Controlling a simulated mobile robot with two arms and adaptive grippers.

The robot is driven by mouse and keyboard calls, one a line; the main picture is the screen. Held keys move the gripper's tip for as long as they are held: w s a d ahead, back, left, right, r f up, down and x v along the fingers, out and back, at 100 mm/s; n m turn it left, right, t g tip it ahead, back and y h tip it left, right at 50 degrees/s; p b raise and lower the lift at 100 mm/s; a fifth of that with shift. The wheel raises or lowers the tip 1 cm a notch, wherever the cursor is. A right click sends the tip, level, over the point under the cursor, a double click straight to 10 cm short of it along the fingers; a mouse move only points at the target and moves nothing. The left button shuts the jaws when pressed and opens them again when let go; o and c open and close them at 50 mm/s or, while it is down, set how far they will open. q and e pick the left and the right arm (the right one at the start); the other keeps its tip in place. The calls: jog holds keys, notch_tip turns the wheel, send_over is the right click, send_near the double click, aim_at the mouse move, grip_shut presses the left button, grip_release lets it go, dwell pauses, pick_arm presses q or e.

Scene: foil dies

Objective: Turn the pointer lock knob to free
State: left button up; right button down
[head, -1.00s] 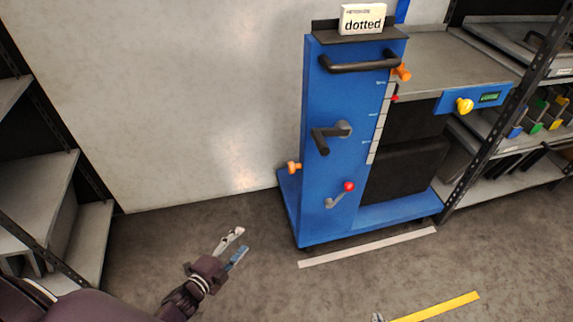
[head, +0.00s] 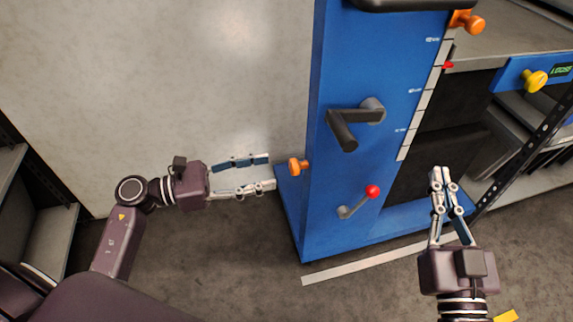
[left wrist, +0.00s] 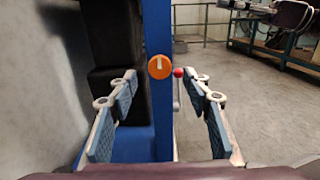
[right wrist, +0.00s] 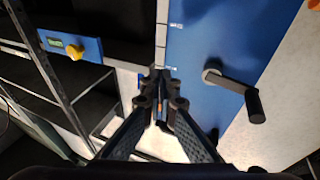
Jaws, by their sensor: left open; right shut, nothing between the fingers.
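An orange knob (head: 297,165) sticks out low on the left side of the blue column (head: 350,75). It shows face-on with a white mark pointing up in the left wrist view (left wrist: 159,67). A second orange knob (head: 467,22) sits high on the right, above the scale with its red pointer (head: 448,65). I cannot tell from any label which is the pointer lock. My left gripper (head: 270,172) is open, its fingertips just short of the low orange knob, with the knob between them in line. My right gripper (head: 441,178) is shut and empty in front of the scale side.
A black crank (head: 345,130) and a red-tipped lever (head: 372,191) stick out of the column front. A yellow knob (head: 535,80) sits beside a small display (head: 562,70) on the right. Shelving stands at both sides. Floor left of the column is clear.

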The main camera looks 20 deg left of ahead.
aim_at(290, 167)
pick_arm(q)
jog(key=x, duration=0.6)
jog(key=shift+w+d, duration=0.1)
pick_arm(e)
jog(key=shift+s+r+t, duration=0.2)
jog(key=shift+r+t, duration=0.3)
jog(key=shift+r, duration=0.4)
pick_arm(q)
jog(key=shift+c, duration=0.3)
